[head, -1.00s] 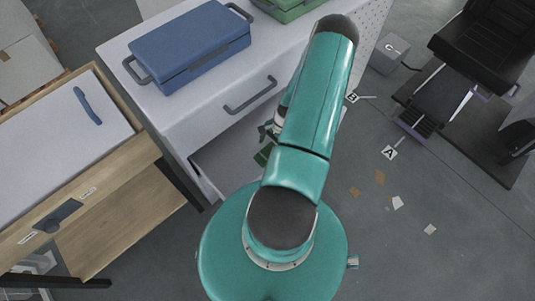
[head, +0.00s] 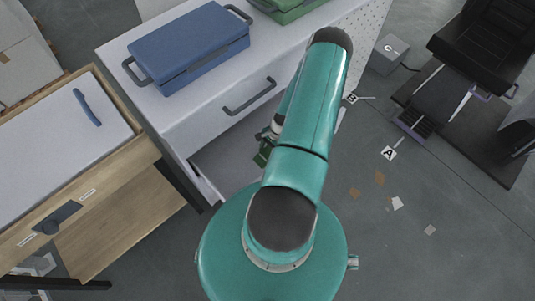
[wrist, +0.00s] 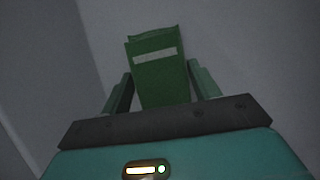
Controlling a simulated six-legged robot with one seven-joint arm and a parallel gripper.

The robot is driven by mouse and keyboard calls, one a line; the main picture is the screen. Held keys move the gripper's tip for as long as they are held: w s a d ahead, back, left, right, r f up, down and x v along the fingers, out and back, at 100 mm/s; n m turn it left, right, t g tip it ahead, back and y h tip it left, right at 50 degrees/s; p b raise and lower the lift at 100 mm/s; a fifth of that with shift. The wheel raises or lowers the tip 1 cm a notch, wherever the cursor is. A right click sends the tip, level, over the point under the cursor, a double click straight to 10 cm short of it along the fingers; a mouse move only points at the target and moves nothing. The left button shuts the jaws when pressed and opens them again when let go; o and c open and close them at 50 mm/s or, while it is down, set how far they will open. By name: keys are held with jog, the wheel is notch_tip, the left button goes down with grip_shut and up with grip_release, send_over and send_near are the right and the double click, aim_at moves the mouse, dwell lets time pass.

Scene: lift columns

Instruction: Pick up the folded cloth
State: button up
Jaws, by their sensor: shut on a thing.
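The folded cloth (wrist: 158,75) is green with a pale stripe across it. In the wrist view it stands upright between the two fingers of my gripper (wrist: 160,90), which is shut on it. In the head view a small part of the green cloth (head: 262,155) shows at the left of my arm, by the open lower drawer (head: 222,165) of the white cabinet. My arm hides most of my gripper there. The wrist view shows plain grey surfaces around the cloth.
A blue case (head: 190,48) and a green case (head: 290,8) sit on the white cabinet top. A wooden bench (head: 110,190) stands at the left. A black chair (head: 480,60) and a grey box (head: 390,55) are at the right. Scraps lie on the open floor.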

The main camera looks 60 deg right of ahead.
aim_at(268, 153)
jog(key=shift+r, duration=0.1)
notch_tip(268, 153, up, 10)
dwell(0.4)
